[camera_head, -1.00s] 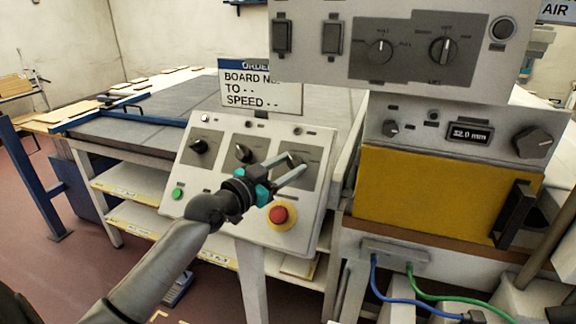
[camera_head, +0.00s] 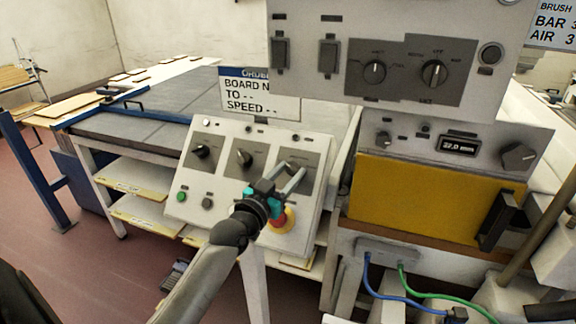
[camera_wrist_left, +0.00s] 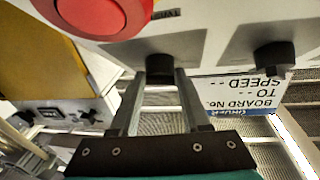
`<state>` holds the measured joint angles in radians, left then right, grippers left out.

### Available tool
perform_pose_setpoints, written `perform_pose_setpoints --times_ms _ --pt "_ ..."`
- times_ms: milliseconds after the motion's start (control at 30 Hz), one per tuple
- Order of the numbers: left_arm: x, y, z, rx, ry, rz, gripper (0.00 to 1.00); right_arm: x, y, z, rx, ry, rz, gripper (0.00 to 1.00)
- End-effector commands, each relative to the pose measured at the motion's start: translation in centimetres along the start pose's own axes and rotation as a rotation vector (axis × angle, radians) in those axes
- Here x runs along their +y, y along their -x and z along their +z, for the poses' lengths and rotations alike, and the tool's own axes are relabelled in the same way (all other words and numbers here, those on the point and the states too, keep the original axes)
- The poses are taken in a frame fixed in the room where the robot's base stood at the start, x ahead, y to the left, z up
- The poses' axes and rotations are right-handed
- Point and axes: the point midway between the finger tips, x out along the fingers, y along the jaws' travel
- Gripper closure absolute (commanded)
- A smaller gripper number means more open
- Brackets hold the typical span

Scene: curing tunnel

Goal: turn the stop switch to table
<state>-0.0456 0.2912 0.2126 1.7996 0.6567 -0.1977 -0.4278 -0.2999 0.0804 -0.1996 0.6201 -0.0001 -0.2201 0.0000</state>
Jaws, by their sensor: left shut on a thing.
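A sloped white control panel (camera_head: 225,215) carries three dark rotary knobs on grey plates. The left knob (camera_head: 201,152) and the middle knob (camera_head: 245,158) are free. My left gripper (camera_head: 293,173) reaches the right-hand knob, which its fingers mostly hide in the head view. In the left wrist view, the gripper (camera_wrist_left: 158,80) is shut on this dark right-hand knob (camera_wrist_left: 158,84), one finger on each side. I cannot read the plate labels or the knob's pointing direction. My right gripper is not in view.
A red emergency button (camera_wrist_left: 92,14) sits close to my left gripper; the wrist hides part of its yellow ring (camera_head: 290,222). A sign (camera_head: 258,96) stands behind the panel. A yellow-fronted machine (camera_head: 420,205) is to the right, with an upper control box (camera_head: 305,85).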

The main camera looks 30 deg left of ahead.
Motion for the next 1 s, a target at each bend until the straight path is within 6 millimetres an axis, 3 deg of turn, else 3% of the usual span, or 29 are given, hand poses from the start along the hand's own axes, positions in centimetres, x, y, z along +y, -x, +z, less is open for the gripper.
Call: perform_pose_setpoints --times_ms 267,300,533,833,1000 --pt "-0.2 0.0 -0.2 0.008 0.007 -0.006 1.00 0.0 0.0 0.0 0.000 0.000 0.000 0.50" --pt "-0.2 0.0 -0.2 0.008 0.007 -0.006 0.52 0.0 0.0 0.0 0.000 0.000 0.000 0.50" --pt "-0.1 0.0 -0.2 0.005 0.004 -0.004 0.26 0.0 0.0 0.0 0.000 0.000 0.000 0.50" --pt "0.0 0.1 -0.1 0.003 0.003 -0.002 0.25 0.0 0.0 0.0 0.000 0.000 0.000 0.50" --pt "0.0 1.3 0.0 0.001 0.002 -0.002 0.25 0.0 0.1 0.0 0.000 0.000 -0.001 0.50"
